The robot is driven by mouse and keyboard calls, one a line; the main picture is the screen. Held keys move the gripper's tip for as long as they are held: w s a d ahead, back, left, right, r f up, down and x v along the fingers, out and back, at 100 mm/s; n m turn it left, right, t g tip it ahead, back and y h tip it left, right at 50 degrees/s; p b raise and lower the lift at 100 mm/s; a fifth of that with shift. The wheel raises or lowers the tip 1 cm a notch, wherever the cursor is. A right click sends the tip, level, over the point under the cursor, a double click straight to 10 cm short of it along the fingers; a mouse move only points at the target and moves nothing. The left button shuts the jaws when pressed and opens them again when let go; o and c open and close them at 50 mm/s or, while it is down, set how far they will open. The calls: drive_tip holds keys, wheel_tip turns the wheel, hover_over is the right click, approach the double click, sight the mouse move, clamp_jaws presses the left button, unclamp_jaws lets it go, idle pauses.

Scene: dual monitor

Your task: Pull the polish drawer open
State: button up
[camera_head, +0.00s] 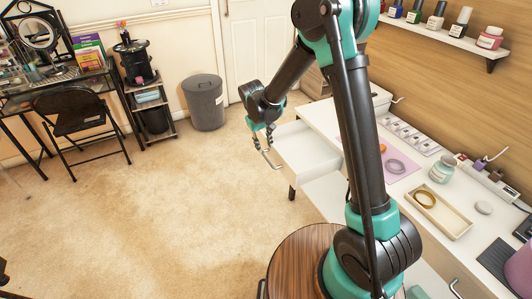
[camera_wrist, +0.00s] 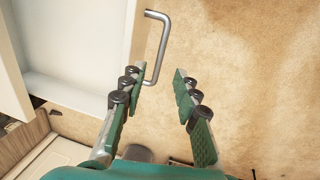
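A white drawer (camera_head: 305,152) stands pulled out from the white desk, and its inside looks empty. I cannot tell by any label that it is the polish drawer. Its grey metal bar handle (camera_head: 270,160) is on the drawer's front. In the wrist view, the handle (camera_wrist: 157,45) and the drawer (camera_wrist: 75,50) show at the upper left. My gripper (camera_head: 262,138) is at the drawer front, above the handle. In the wrist view, my gripper (camera_wrist: 158,78) has its fingers apart. The handle's lower end is by the left fingertip; I cannot tell if they touch.
The desk holds a tray (camera_head: 459,222), a jar (camera_head: 442,168) and a pink mat (camera_head: 402,170). A shelf (camera_head: 440,36) with polish bottles is on the wall. A grey bin (camera_head: 206,102) and black chair (camera_head: 85,115) stand left. The carpet (camera_head: 170,210) between is clear.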

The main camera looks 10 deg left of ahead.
drive_tip(key=shift+s+a+r, duration=0.1)
drive_tip(key=shift+a+r, duration=0.1)
drive_tip(key=shift+r, duration=0.95)
drive_tip(key=shift+s+a+r, duration=0.1)
drive_tip(key=shift+a+r, duration=0.05)
drive_tip(key=shift+r, duration=0.95)
drive_tip(key=s+d+r+m+t+y, duration=0.15)
drive_tip(key=s+d, duration=0.25)
drive_tip(key=d, duration=0.5)
drive_tip(key=s+d+r+m+g, duration=0.1)
drive_tip(key=s+d+r, duration=0.2)
drive_tip(key=d, duration=0.5)
drive_tip(key=s+d+f+m+t, duration=0.2)
drive_tip(key=s+d+m, duration=0.2)
drive_tip(key=s+d, duration=0.8)
drive_tip(key=s, duration=0.3)
drive_tip(key=shift+s+f, duration=0.15)
drive_tip(key=shift+f, duration=0.15)
drive_tip(key=shift+t, duration=0.25)
